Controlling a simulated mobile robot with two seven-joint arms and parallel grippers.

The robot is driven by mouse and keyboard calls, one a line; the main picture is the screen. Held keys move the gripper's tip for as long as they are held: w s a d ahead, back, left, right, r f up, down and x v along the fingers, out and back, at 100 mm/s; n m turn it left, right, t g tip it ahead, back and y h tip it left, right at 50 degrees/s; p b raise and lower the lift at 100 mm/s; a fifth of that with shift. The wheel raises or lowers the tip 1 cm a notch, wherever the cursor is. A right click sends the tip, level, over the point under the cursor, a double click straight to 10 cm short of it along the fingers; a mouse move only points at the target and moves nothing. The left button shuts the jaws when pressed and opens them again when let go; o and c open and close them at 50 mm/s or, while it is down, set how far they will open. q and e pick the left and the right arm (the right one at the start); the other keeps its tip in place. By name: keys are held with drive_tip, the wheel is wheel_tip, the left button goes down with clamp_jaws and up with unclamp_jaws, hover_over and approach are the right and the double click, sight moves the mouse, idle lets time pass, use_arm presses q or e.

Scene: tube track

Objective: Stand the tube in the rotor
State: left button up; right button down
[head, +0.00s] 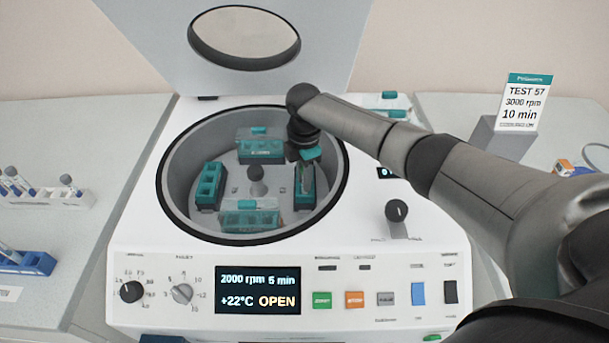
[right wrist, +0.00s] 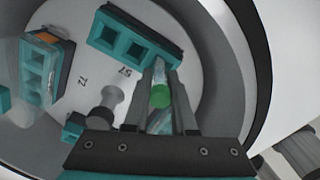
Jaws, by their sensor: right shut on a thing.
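My right gripper (head: 305,178) reaches down into the open centrifuge bowl, at the right-hand teal bucket (head: 313,197) of the rotor (head: 256,190). In the right wrist view its fingers (right wrist: 160,115) are shut on a tube with a green cap (right wrist: 160,95). The tube's lower end is hidden, so I cannot tell whether it is inside a bucket hole. In that view a teal bucket (right wrist: 132,48) with two square openings showing lies just beyond the fingers, near the mark 57. My left gripper is not in view.
The rotor also carries a left bucket (head: 209,186), a back bucket (head: 261,150) and a front bucket (head: 250,218) around the centre knob (head: 256,173). The bowl wall (head: 178,160) encloses them. The lid (head: 240,60) stands open behind. A sign (head: 522,105) reads TEST 57.

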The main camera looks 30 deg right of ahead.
drive_tip(key=shift+f, duration=0.3)
drive_tip(key=c, duration=0.7)
unclamp_jaws()
drive_tip(key=shift+o, duration=0.2)
drive_tip(key=shift+r, duration=0.15)
wheel_tip(320, 180, up, 15)
drive_tip(key=p, duration=0.2)
